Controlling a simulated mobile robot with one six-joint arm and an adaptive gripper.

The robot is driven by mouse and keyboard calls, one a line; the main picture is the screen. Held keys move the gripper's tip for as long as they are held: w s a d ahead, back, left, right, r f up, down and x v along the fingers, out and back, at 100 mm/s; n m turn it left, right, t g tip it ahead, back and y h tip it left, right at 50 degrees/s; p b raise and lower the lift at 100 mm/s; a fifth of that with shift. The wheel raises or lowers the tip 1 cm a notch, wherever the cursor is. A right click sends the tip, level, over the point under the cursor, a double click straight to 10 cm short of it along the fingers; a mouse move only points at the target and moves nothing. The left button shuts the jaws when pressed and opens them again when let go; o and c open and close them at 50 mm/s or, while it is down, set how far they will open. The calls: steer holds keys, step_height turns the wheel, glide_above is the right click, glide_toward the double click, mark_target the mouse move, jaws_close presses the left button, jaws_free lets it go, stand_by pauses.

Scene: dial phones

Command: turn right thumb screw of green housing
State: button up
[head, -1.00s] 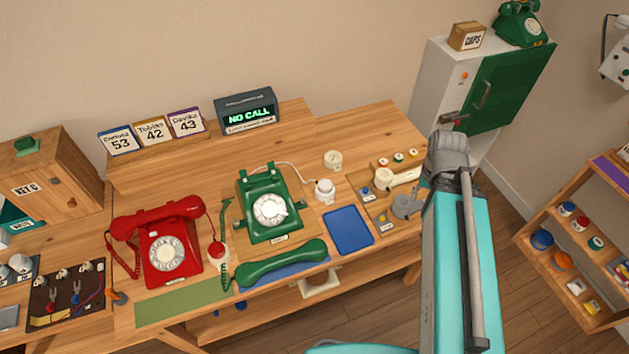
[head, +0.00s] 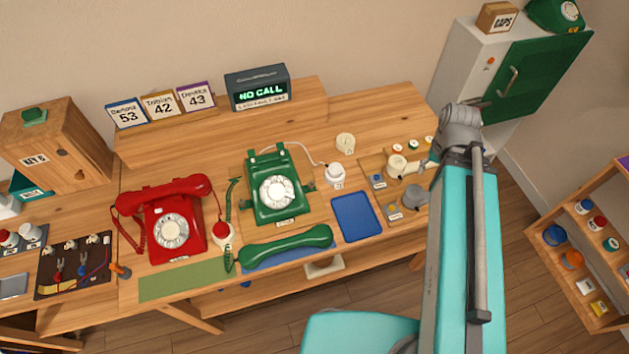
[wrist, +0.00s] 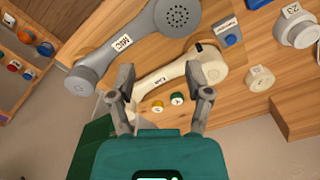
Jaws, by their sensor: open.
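The green housing (head: 283,201) is the body of a green dial phone in the middle of the bench, with its handset off. A small dark knob shows at its right side (head: 309,186); I cannot make out its details. The green handset (head: 287,246) lies in front of it. My gripper (wrist: 162,97) is open and empty in the wrist view. It hangs over the right end of the bench, to the right of the green housing. A cream handset (wrist: 160,75) shows beyond its fingertips. In the head view my arm hides most of the gripper.
A red phone (head: 172,234) stands left of the green one. A blue mat (head: 356,217) and a white round part (head: 336,176) lie to its right. A grey handset (wrist: 125,45) lies beside the cream one. A green-doored cabinet (head: 527,85) stands behind right.

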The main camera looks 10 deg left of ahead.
steer(key=w+a+m+y+b, duration=0.1)
steer(key=a+m+y, duration=0.1)
steer(key=a+m, duration=0.8)
steer(key=m+g+y+b, duration=0.1)
steer(key=m+y, duration=0.1)
steer(key=m, duration=0.2)
glide_toward(312, 183)
step_height(312, 183, up, 4)
steer(key=w+d, duration=0.1)
steer(key=d, duration=0.2)
steer(key=shift+s+a+f, duration=0.1)
steer(key=shift+s+a, duration=0.1)
steer(key=shift+a, duration=0.35)
steer(key=shift+f, duration=0.1)
steer(key=b+x, duration=1.3)
steer(key=shift+s+a+f, duration=0.1)
steer(key=shift+a+f, duration=0.1)
steer(key=shift+a, duration=0.1)
jaws_close()
